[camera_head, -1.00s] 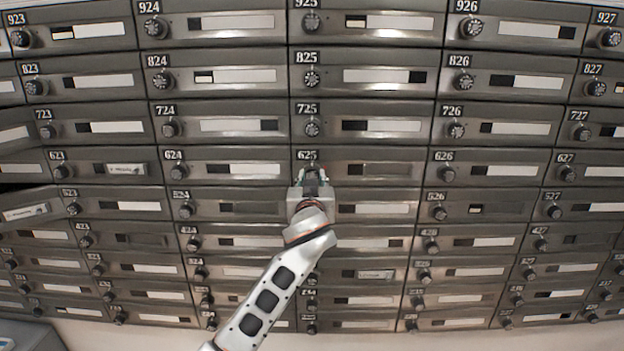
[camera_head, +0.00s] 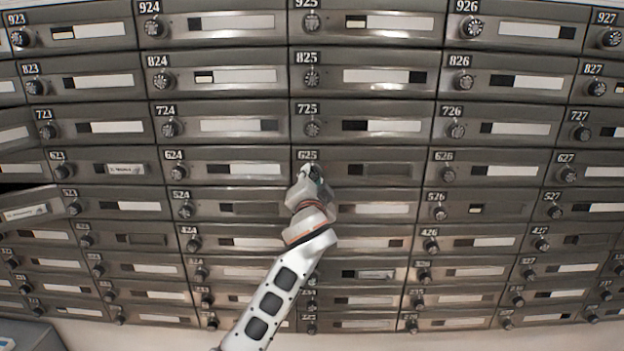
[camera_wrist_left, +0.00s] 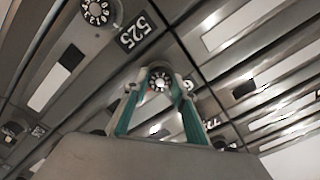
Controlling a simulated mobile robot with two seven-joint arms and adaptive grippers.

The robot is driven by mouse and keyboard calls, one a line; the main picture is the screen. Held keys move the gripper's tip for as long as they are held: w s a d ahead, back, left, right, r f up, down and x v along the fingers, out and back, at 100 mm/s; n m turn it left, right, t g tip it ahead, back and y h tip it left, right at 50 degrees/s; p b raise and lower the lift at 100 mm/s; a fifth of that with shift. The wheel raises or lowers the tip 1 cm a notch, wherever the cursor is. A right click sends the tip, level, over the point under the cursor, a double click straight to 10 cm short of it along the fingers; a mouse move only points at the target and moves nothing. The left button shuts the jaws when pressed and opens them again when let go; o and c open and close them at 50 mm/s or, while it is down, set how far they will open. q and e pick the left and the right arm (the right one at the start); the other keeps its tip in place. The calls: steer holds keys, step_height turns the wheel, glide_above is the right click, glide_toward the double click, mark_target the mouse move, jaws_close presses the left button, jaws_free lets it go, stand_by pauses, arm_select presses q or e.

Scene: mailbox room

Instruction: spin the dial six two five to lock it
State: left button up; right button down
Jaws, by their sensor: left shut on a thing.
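The mailbox 625 door (camera_head: 390,171) is in the middle of the head view, flush with its neighbours. Its number plate (camera_head: 307,155) shows just above my left gripper (camera_head: 311,175). The gripper is shut on the dial of 625. In the head view the gripper covers this dial. In the left wrist view, the dial (camera_wrist_left: 159,80) shows as a small dark round face with light marks, between the green-sided fingers (camera_wrist_left: 157,92). The wrist is rolled, so the wall looks slanted there. The number the dial points to is too small to read. My right gripper is not in view.
Rows of grey mailboxes with dials surround 625. Box 725 (camera_head: 370,126) is above it. A 525 plate (camera_wrist_left: 138,33) and its dial (camera_wrist_left: 97,12) show in the left wrist view. At the far left of the head view, one door (camera_head: 28,212) stands ajar.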

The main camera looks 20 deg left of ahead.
arm_select(q)
steer(key=m, duration=0.5)
steer(key=shift+m, duration=0.4)
steer(key=m, duration=1.1)
steer(key=shift+m, duration=0.3)
steer(key=m, duration=0.6)
steer(key=o, duration=1.1)
steer(key=shift+s, duration=0.1)
